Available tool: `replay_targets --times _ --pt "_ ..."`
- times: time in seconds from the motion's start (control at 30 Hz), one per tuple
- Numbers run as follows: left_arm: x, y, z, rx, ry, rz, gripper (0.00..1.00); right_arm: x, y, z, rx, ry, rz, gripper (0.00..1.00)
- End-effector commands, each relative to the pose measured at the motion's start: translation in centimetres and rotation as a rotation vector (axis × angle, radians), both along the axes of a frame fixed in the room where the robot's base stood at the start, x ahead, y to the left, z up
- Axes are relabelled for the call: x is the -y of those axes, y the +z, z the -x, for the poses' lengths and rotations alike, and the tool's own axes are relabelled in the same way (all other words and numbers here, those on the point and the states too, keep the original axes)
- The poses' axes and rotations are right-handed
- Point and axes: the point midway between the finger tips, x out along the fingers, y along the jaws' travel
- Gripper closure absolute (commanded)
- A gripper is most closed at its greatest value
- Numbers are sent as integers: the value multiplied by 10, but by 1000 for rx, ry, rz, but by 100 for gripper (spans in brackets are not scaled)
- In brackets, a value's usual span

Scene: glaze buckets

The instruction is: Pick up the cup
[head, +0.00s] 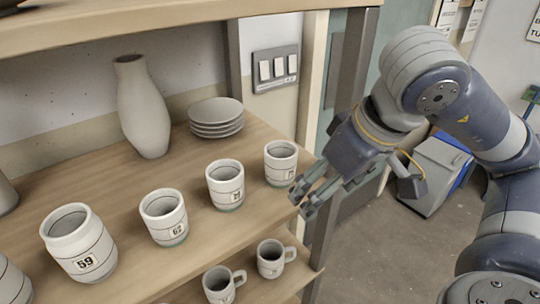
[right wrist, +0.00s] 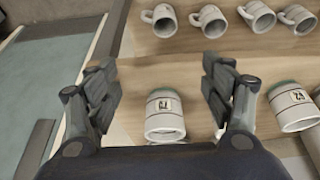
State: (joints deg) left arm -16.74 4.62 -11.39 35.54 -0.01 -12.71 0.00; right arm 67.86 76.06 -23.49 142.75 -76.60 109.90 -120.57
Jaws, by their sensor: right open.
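Several handleless white cups with dark bands and number labels stand in a row on the wooden shelf in the head view. The rightmost cup (head: 281,163) is near the shelf's right end; its label is too small to read surely. My right gripper (head: 308,196) is open and empty, just right of and in front of that cup, apart from it. In the right wrist view, a labelled cup (right wrist: 165,115) shows between the two spread fingers (right wrist: 160,88), beyond them. My left gripper is not in view.
Other cups stand to the left: one (head: 225,184), one labelled 62 (head: 164,217), one labelled 59 (head: 78,242). Behind are a vase (head: 145,110) and stacked plates (head: 216,115). Mugs (head: 271,259) stand on the lower shelf. A metal post (head: 350,90) rises at the shelf's right end.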

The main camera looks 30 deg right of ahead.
Motion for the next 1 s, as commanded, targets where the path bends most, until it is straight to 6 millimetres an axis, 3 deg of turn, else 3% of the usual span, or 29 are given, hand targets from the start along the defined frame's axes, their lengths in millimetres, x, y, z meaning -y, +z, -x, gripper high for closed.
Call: replay_targets --times 0.1,0.27,0.5,0.7,0.87,1.0 --pt "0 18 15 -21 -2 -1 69 -1 6 -8 -6 -1 -1 26" --pt "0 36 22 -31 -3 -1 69 -1 6 -18 -6 -2 0 26" --pt "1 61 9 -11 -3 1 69 -4 5 -45 -3 3 -2 26" --pt "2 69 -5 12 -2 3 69 -5 1 -63 0 3 -1 26" --pt "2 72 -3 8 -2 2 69 -6 2 -73 1 2 -2 26" --pt "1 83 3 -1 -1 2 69 -8 4 -96 -1 2 -3 26"
